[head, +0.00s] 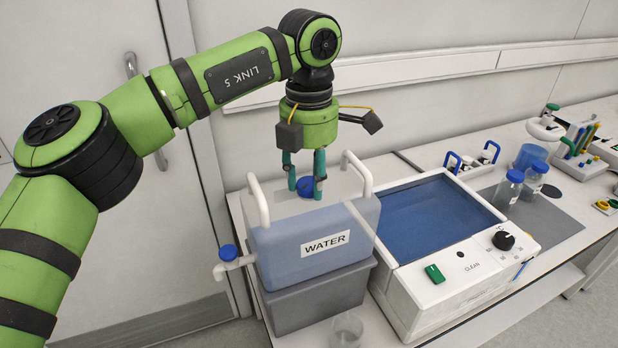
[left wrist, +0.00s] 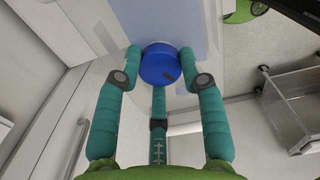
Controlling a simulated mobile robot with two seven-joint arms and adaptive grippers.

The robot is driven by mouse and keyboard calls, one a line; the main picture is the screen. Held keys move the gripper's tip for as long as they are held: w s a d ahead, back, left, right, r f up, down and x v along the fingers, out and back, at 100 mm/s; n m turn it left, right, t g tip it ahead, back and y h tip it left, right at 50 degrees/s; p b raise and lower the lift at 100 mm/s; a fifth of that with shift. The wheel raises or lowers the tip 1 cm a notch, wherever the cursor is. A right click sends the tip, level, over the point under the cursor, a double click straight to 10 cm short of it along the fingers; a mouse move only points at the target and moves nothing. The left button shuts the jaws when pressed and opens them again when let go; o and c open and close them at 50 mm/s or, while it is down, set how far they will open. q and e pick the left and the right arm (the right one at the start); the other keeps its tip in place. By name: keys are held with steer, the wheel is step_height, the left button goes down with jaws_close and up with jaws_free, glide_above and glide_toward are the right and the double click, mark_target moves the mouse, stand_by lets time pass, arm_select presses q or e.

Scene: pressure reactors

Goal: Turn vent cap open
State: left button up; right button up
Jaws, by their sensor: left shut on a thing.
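The blue vent cap (head: 306,187) sits on top of the water container (head: 285,262), a translucent tank labelled WATER. My left gripper (head: 306,190) comes down from above with its teal fingers around the cap. In the left wrist view the cap (left wrist: 160,64) is round and blue with a small dark mark, and the fingers of my left gripper (left wrist: 160,66) are shut on its sides. The cap's underside is hidden. A second blue cap (head: 228,252) is on the spout at the tank's lower left. My right gripper is not in view.
White handles (head: 258,199) rise at the tank's sides, near my left gripper. A grey box (head: 318,298) supports the tank. A clear beaker (head: 346,330) stands in front. A water bath (head: 425,225) stands close on the right, with blue-capped bottles (head: 508,190) beyond it.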

mark_target(310, 183)
arm_select(q)
steer(key=shift+s+f+n, duration=0.1)
steer(key=shift+f+n, duration=0.05)
steer(key=shift+n, duration=0.85)
steer(key=o, duration=1.2)
steer(key=shift+c, duration=0.2)
steer(key=shift+r, duration=0.3)
step_height(310, 183, up, 12)
steer(key=shift+f, duration=0.2)
